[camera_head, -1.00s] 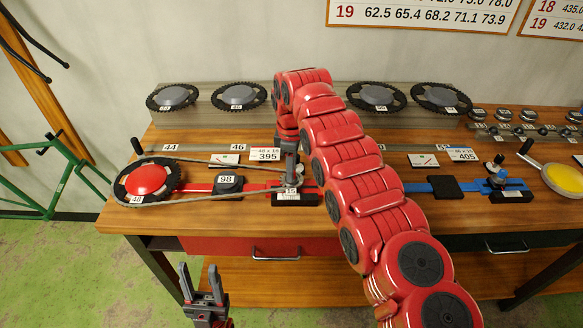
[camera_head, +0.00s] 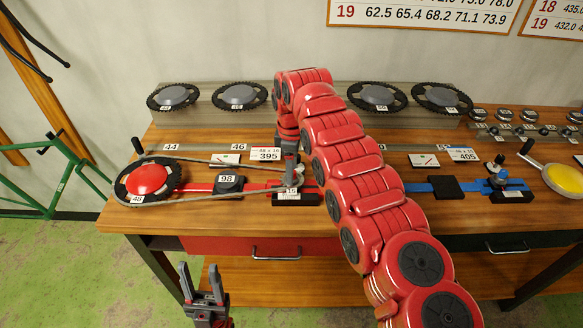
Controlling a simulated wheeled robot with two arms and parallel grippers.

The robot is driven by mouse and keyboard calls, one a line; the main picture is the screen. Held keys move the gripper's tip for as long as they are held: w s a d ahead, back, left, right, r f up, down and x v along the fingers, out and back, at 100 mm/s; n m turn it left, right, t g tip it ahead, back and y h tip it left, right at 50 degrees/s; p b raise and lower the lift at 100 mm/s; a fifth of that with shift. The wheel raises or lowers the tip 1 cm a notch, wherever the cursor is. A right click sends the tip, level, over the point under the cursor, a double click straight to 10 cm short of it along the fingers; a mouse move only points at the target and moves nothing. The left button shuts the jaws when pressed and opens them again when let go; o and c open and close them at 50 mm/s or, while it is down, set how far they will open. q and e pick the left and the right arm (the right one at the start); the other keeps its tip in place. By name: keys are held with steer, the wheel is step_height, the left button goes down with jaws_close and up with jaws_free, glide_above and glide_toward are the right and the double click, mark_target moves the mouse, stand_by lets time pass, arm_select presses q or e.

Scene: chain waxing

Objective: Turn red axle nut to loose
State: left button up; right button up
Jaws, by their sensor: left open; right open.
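The red jig lies on the left half of the wooden bench. Its large chainring with a red hub (camera_head: 146,180) carries a "48" tag, and a chain (camera_head: 215,199) runs from it to the small cog end tagged "15". The red axle nut cannot be made out, as my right arm and gripper cover that end. My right gripper (camera_head: 290,174) points down over the cog end and is open; whether its fingers touch anything there cannot be told. My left gripper (camera_head: 201,285) is open and empty, low in front of the bench, pointing up.
A blue jig (camera_head: 445,187) lies to the right, beyond my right arm. Spare chainrings (camera_head: 238,96) rest on a grey rack at the back. A yellow round pan (camera_head: 566,179) and small cogs (camera_head: 502,114) are at the far right. A green frame (camera_head: 60,180) stands left of the bench.

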steer(key=shift+r, duration=0.1)
steer(key=shift+r, duration=0.3)
step_height(320, 180, up, 4)
steer(key=shift+f+p, duration=0.25)
steer(key=shift+p, duration=0.3)
step_height(320, 180, up, 13)
steer(key=p, duration=1.3)
